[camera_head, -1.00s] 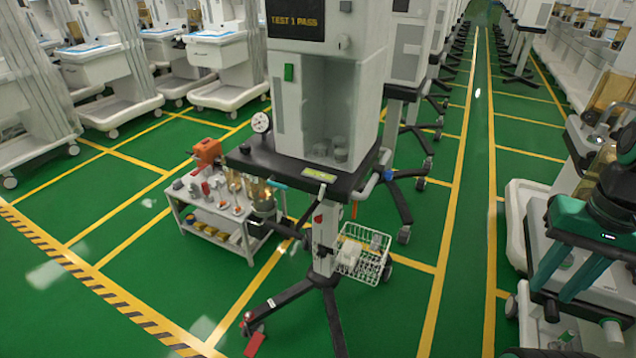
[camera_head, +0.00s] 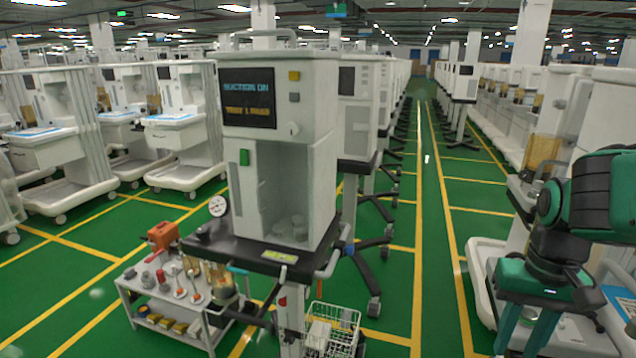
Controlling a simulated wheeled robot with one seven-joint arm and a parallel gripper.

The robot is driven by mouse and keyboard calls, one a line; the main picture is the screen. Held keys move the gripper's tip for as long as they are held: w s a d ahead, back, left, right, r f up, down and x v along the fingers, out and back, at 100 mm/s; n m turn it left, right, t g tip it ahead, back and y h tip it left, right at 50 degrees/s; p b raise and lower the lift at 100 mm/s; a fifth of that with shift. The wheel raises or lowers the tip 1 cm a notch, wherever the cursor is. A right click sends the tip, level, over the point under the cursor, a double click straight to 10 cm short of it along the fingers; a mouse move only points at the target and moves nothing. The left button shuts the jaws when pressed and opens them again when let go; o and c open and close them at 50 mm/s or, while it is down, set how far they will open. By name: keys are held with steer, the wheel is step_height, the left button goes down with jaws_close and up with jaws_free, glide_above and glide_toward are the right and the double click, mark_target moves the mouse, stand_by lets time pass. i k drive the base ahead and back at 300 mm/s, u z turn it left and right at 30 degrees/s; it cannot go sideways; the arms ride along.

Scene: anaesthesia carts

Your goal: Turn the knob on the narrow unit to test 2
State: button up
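The narrow unit (camera_head: 319,150) stands upright near the centre on a dark base plate and a post. Its dark screen (camera_head: 248,97) reads "SUCTION ON" in blue and "TEST 1 PASS" in yellow. A small pale round knob (camera_head: 293,128) appears on the front, right of and below the screen; its pointer setting is too small to read. My gripper (camera_head: 533,341) is at the lower right, well away from the unit.
A yellow button (camera_head: 294,76), a grey button (camera_head: 294,97) and a green switch (camera_head: 244,157) are also on the unit's front. A gauge (camera_head: 217,206) is at its left. A low trolley (camera_head: 133,287) with small items stands lower left.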

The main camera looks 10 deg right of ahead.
mark_target(292, 129)
steer(key=u, duration=0.5)
steer(key=k, duration=1.15)
steer(key=u, duration=0.6)
steer(key=i, duration=0.7)
steer(key=u, duration=0.15)
